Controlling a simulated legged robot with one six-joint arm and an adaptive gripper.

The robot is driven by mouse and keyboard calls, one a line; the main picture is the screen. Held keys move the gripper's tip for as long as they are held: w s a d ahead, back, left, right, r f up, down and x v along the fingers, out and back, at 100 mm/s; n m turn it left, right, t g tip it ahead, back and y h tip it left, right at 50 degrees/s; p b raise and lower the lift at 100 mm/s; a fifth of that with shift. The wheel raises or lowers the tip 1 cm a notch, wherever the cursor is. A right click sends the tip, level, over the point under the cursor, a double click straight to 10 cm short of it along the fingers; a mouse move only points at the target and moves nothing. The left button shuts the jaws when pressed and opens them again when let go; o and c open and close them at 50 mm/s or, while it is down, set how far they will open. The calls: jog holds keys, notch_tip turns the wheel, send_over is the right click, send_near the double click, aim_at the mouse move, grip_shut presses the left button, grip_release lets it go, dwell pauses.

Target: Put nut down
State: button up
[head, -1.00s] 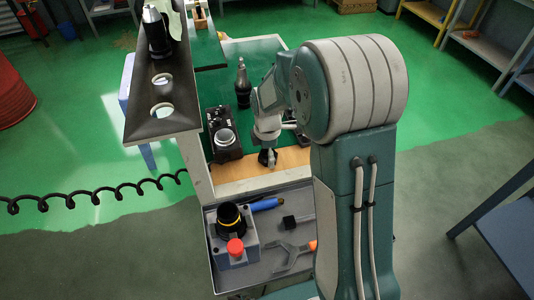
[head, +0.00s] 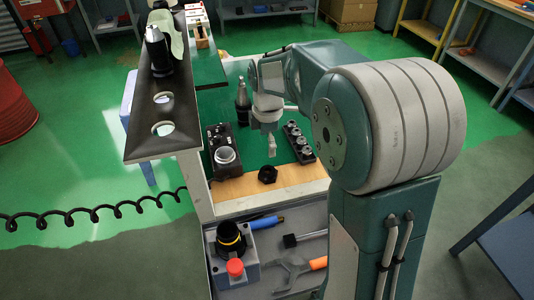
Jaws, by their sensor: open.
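The black nut (head: 267,175) lies on the wooden strip (head: 232,189) at the front of the cart top in the head view. My gripper (head: 272,150) hangs above and just behind the nut, apart from it, over the green mat. It is small in this view, open, with nothing seen between its fingers.
A black fixture block with a silver ring (head: 224,155) stands left of the nut. A black block with several round pieces (head: 298,142) stands right of my gripper. A dark tool holder (head: 243,103) stands behind. The lower tray holds a wrench (head: 292,273) and a red-button box (head: 235,268).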

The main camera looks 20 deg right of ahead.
jog(key=s+r+m+t, duration=0.2)
jog(key=s+r+m, duration=0.2)
jog(key=s+m, duration=0.5)
jog(key=s+r+m+t, duration=0.3)
jog(key=s+m, duration=0.6)
jog(key=s, duration=0.5)
jog(key=shift+r+t, duration=0.3)
jog(key=shift+r, duration=0.45)
